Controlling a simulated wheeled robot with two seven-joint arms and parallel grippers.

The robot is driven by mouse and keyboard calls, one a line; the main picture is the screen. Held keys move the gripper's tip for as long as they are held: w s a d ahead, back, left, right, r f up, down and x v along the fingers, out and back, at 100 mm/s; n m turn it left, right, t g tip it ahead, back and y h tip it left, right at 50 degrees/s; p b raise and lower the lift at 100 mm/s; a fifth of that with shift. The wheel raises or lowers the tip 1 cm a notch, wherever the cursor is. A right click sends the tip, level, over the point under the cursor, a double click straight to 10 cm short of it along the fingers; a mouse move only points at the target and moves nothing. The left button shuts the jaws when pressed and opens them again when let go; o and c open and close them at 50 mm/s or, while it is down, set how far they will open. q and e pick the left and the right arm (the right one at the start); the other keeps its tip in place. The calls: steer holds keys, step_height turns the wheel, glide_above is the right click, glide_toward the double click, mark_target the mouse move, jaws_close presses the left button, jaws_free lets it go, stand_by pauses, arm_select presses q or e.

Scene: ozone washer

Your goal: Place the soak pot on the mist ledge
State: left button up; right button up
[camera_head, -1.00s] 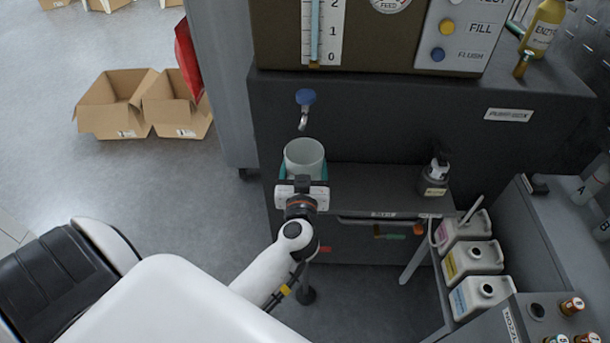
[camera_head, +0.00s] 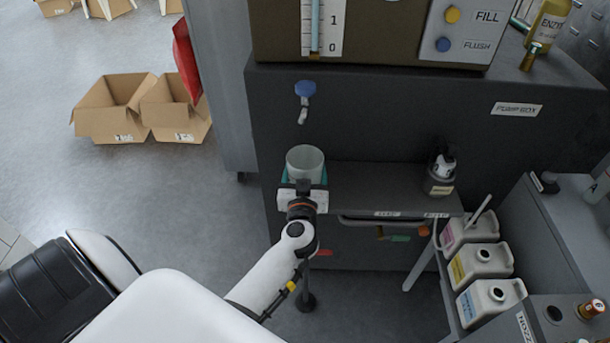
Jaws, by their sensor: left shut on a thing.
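A pale translucent pot (camera_head: 305,160), which looks like the soak pot, is upright in my left gripper (camera_head: 303,182). The gripper is shut on it, with its teal fingers on either side. The pot is at the left end of a dark grey ledge (camera_head: 375,185), below a small tap with a blue knob (camera_head: 305,92). The gripper hides the pot's lower part, so I cannot tell whether it touches the ledge. My right gripper is not in view.
A dark pump bottle (camera_head: 440,175) stands at the ledge's right end. Several white jugs (camera_head: 481,262) sit in a rack at the right. The ledge between pot and bottle is clear. Open cardboard boxes (camera_head: 110,108) lie on the floor at left.

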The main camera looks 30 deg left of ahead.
arm_select(q)
steer(key=o, duration=1.1)
steer(key=shift+f, duration=0.15)
steer(key=shift+c, duration=0.2)
